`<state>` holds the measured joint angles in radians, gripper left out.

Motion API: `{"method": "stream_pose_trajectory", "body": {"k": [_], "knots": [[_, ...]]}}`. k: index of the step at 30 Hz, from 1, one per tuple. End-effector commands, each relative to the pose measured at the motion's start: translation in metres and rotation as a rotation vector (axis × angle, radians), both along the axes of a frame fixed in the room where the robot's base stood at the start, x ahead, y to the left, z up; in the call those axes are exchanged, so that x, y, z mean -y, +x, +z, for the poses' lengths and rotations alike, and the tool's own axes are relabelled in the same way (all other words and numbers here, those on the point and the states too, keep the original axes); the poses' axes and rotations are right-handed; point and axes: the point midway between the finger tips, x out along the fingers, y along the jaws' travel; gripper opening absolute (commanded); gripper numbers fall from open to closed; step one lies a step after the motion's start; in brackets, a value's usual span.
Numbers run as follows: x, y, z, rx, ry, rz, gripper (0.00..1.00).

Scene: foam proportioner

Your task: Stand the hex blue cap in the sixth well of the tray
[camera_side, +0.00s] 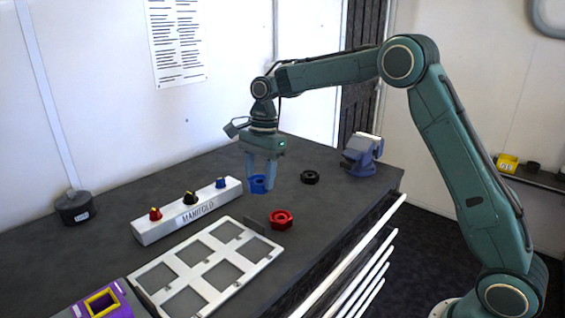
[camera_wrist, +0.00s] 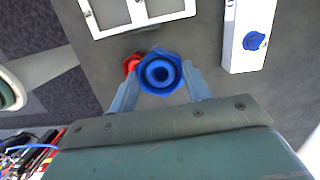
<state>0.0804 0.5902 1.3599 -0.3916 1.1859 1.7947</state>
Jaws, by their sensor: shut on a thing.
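The hex blue cap (camera_side: 258,184) is held between the fingers of my gripper (camera_side: 262,182), above the dark bench. In the wrist view the cap (camera_wrist: 160,72) sits between the two fingertips (camera_wrist: 158,80), with its round opening facing the camera. The tray (camera_side: 148,269) is a light grey frame with several square wells, lying on the bench to the lower left of my gripper. The wells that show look empty. The tray's edge also shows at the top of the wrist view (camera_wrist: 138,27). I cannot tell which well counts as the sixth.
A red hex cap (camera_side: 281,219) lies beside the tray, close to my gripper. A black ring-shaped cap (camera_side: 310,177) and a blue vise (camera_side: 362,155) are to the right. The white manifold block (camera_side: 188,212) with coloured knobs stands left. A purple and yellow block (camera_side: 104,302) is at the front.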

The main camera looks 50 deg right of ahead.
Motion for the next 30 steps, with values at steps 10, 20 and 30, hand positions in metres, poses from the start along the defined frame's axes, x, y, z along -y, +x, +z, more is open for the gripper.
{"method": "stream_pose_trajectory", "body": {"k": [10,20,30], "knots": [[-0.087,0.017,-0.005,-0.001,0.003,-0.012,0.24],[-0.099,0.018,-0.007,-0.002,0.004,-0.017,0.24],[-0.099,0.017,-0.040,-0.005,0.004,-0.017,0.24]]}}
